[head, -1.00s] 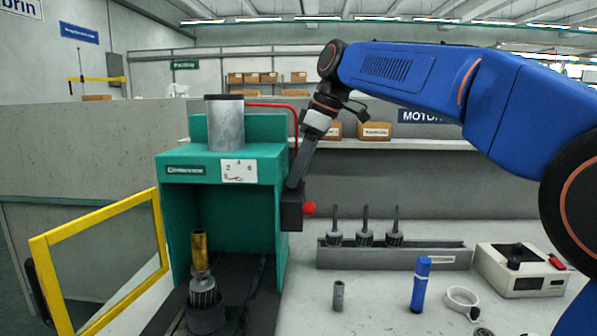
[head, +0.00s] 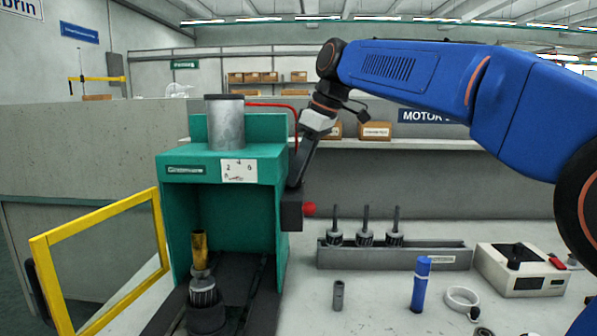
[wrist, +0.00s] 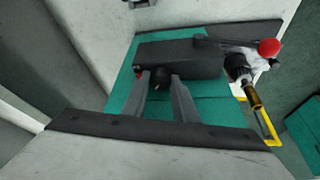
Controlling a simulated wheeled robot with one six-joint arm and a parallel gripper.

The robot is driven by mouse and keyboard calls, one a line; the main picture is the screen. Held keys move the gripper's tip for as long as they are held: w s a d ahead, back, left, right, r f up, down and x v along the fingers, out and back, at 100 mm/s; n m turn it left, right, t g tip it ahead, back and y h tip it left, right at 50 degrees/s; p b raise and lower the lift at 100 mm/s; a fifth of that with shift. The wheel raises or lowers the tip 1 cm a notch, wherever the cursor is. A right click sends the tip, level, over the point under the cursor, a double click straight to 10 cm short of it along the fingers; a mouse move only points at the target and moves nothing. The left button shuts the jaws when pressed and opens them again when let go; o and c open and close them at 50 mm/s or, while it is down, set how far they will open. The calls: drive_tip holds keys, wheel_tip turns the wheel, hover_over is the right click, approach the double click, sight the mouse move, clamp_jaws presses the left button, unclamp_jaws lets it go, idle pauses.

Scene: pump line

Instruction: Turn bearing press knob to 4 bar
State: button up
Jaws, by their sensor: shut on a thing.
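The green bearing press (head: 277,180) stands left of centre in the head view. A dark box (head: 291,212) sits on its right side, and it also shows in the wrist view (wrist: 195,58). A small round dark knob (wrist: 160,78) on the box lies between my gripper's fingertips. My gripper (wrist: 161,84) is shut on this knob, one finger on each side. In the head view my gripper (head: 297,183) reaches down behind the box, and its fingertips are hidden. The white gauge card (head: 239,170) on the press front shows 2, 4 and 6; its needle is too small to read.
A red ball (head: 309,209) sticks out right of the box. A red pipe (head: 270,106) runs beside my wrist. A yellow-framed door (head: 97,213) stands open at left. A rack (head: 430,259) with rotors, a blue cylinder (head: 420,285) and a white device (head: 519,272) are on the bench.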

drive_tip(key=o, duration=1.1)
drive_tip(key=shift+c, duration=0.2)
